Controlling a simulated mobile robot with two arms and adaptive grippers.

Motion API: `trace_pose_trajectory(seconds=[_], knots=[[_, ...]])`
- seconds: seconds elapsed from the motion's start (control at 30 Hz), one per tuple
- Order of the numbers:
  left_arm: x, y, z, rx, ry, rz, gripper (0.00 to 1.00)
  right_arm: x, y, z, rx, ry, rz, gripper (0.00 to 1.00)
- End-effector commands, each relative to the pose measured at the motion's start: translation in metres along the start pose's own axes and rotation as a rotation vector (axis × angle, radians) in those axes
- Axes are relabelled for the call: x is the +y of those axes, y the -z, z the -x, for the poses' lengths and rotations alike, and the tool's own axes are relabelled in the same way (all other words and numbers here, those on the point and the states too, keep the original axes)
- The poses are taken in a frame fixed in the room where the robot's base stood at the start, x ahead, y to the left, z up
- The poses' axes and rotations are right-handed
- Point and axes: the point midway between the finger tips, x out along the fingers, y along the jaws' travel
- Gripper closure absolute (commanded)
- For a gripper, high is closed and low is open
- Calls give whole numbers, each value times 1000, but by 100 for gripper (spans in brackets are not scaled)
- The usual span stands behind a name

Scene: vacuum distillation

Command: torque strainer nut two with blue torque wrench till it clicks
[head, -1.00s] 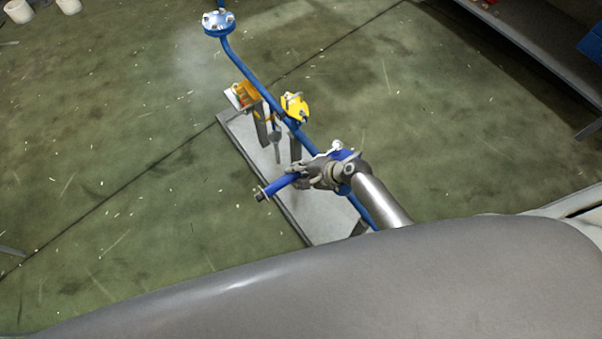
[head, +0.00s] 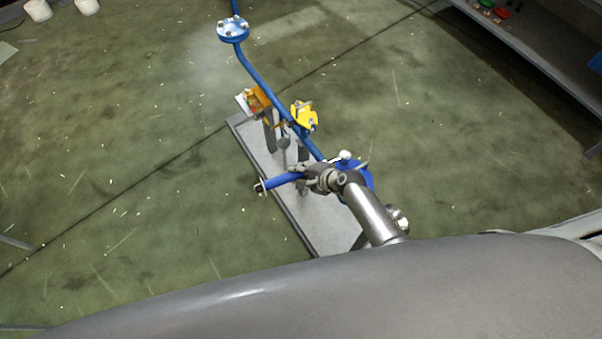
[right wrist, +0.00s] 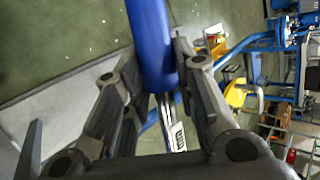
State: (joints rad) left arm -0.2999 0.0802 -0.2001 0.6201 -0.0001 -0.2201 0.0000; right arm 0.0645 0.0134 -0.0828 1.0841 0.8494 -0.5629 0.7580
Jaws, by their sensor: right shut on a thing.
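The blue strainer body (head: 364,174) is at the right of the gripper, partly hidden by my arm. Strainer nut two and the wrench's seat on it cannot be made out. My left gripper is not in view.
The blue pipe (head: 262,80) runs up to a bolted flange (head: 232,30). A yellow valve part (head: 304,115) and an orange box (head: 257,100) stand close above the gripper. The grey base plate (head: 320,222) lies below. A shelf (head: 540,70) is at the right. The floor left is mostly clear.

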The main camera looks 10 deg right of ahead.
Motion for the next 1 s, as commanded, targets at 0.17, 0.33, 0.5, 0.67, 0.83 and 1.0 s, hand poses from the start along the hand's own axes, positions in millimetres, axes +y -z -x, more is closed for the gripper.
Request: trace_pose_trajectory(seconds=[0.17,0.33,0.5,0.67,0.83,1.0], knots=[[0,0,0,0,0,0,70,-8,2,-4,26,16,-25,100],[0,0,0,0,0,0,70,-19,5,-13,86,39,-85,100],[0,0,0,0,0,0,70,-24,8,-18,124,51,-119,100],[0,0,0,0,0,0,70,-24,9,-18,129,52,-123,100],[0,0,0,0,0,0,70,-25,9,-18,130,52,-124,100],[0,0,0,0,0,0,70,-33,12,-24,168,68,-164,100]])
